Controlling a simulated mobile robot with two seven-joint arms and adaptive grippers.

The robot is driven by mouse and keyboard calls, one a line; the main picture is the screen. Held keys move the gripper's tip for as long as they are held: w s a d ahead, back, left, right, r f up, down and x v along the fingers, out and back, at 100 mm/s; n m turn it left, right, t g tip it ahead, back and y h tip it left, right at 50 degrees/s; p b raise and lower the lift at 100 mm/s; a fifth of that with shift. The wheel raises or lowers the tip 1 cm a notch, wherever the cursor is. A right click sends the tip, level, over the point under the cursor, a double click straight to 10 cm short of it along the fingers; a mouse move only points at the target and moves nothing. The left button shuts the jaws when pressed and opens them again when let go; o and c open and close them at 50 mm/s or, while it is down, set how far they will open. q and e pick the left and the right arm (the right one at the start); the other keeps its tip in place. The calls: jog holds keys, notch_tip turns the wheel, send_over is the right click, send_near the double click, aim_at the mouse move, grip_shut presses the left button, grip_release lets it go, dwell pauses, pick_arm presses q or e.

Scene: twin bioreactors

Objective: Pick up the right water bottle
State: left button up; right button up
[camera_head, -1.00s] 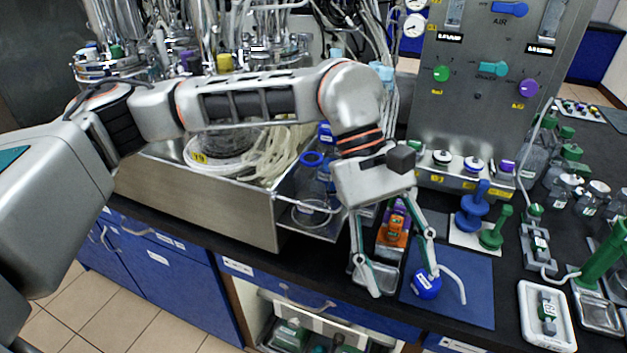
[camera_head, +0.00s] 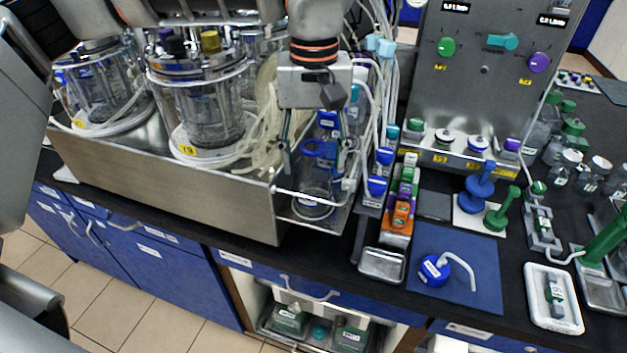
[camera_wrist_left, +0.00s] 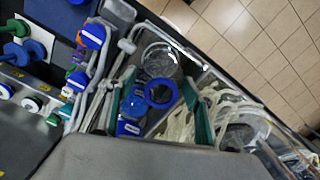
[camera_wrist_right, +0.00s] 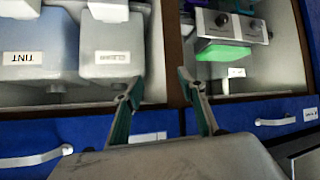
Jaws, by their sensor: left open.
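A clear bottle with a blue ring-shaped top (camera_head: 320,149) stands in the metal side tray right of the reactor trough. Its blue ring shows in the left wrist view (camera_wrist_left: 161,93). A labelled blue-topped bottle (camera_head: 328,119) is just behind it and also shows in the left wrist view (camera_wrist_left: 130,128). I cannot tell for sure which is the right water bottle. My left gripper (camera_head: 318,165) is open above the tray, with its fingers on either side of the blue ring. No grip on it shows. My right gripper (camera_wrist_right: 160,85) is open and empty in front of cabinet shelves.
Pale tubing (camera_head: 268,120) and a glass reactor (camera_head: 205,115) are close left of the left gripper. Blue-headed clamps (camera_head: 377,185) and tubes stand close right. A blue mat (camera_head: 480,260) with a blue round-bottomed item (camera_head: 432,270) lies at front right. Below the counter, labelled containers (camera_wrist_right: 110,50) face the right gripper.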

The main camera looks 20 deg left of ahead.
pick_arm(q)
jog(key=shift+f, duration=1.85)
jog(key=c, duration=0.9)
jog(key=shift+o, duration=0.2)
jog(key=shift+r, duration=0.1)
